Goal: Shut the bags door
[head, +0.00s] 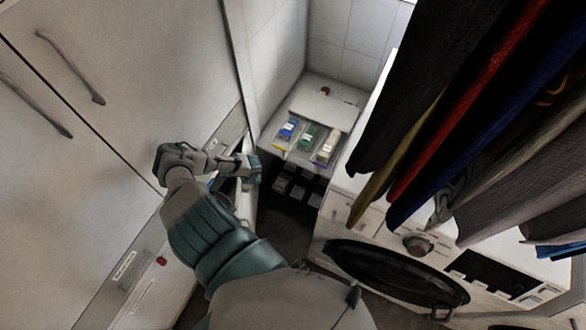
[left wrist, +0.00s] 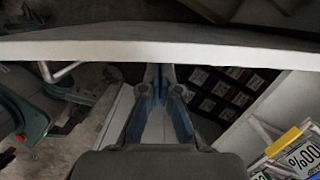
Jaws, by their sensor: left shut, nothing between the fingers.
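My left gripper (head: 250,168) is shut and empty, at the upper edge of a narrow white panel (head: 246,203) that looks like the open bags door. In the left wrist view, a white panel edge (left wrist: 160,50) crosses just beyond my left gripper's fingertips (left wrist: 160,75); I cannot tell whether they touch. A dark compartment with rows of small labelled packets (head: 300,186) lies right of the gripper, and its packets also show in the left wrist view (left wrist: 215,90). A grey-green shape among the hanging clothes may be my right gripper (head: 450,195), mostly hidden.
Tall white cabinet doors (head: 120,80) with handles stand on the left. A white counter (head: 335,105) holds several small packs in trays. A washing machine (head: 420,245) stands at right under hanging clothes (head: 470,110). Dark floor (head: 285,225) shows between cabinet and machine.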

